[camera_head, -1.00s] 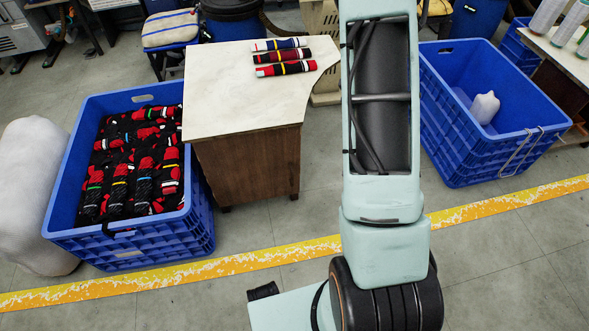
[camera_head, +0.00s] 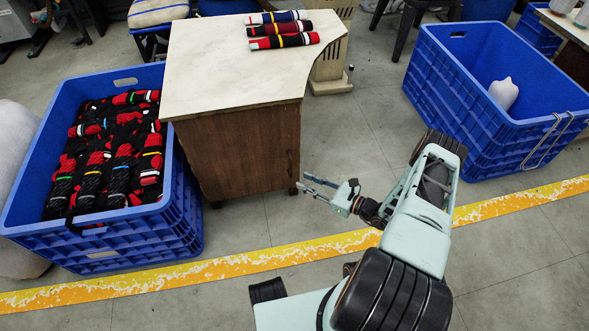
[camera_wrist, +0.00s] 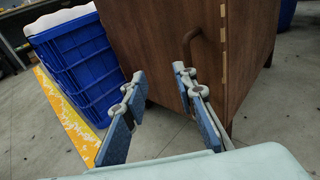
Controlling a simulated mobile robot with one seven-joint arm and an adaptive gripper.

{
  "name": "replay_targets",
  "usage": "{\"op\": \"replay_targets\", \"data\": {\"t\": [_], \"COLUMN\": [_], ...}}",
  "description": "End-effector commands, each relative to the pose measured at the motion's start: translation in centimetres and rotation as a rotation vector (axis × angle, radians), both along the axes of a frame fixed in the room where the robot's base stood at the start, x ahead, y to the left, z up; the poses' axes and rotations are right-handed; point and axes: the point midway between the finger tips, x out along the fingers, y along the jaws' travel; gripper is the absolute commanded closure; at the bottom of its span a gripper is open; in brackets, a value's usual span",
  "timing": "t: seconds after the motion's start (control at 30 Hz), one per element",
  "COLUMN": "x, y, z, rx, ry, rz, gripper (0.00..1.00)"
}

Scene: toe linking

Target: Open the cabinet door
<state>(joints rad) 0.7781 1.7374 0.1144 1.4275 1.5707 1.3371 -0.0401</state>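The brown wooden cabinet (camera_head: 240,152) has a pale top and stands in the middle of the head view. Its front door looks shut. In the wrist view the cabinet door (camera_wrist: 160,42) fills the upper middle, with a dark curved handle (camera_wrist: 192,48) near its right edge. The handle shows only faintly in the head view (camera_head: 290,163). My gripper (camera_head: 312,186) is to the right of the cabinet, apart from it. In the wrist view its two fingers (camera_wrist: 158,95) are spread with nothing between them, and the handle lies beyond the right fingertip.
A blue crate (camera_head: 130,232) of rolled socks stands left of the cabinet. Another blue crate (camera_head: 470,130) stands at the right. Several rolled socks (camera_head: 284,40) lie on the cabinet top. A yellow floor line (camera_head: 230,266) crosses in front. The floor between cabinet and right crate is clear.

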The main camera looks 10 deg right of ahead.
Motion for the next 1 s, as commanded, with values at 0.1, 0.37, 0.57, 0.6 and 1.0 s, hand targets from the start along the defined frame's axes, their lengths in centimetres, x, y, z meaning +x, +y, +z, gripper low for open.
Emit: {"op": "replay_targets", "data": {"t": [0.1, 0.37, 0.57, 0.6, 1.0], "x": [0.6, 1.8, 4.6, 5.2, 9.7], "y": [-0.9, -1.2, 0.8, 1.3, 4.2], "z": [-1.8, -2.1, -2.2, -2.2, -2.1], "rx": [0.061, 0.090, 0.089, 0.088, 0.088], "ry": [-0.051, -0.089, -0.088, -0.087, -0.086], "rz": [-0.121, -0.195, -0.190, -0.189, -0.190], "gripper": [0.74, 0.74, 0.74, 0.74, 0.74]}}
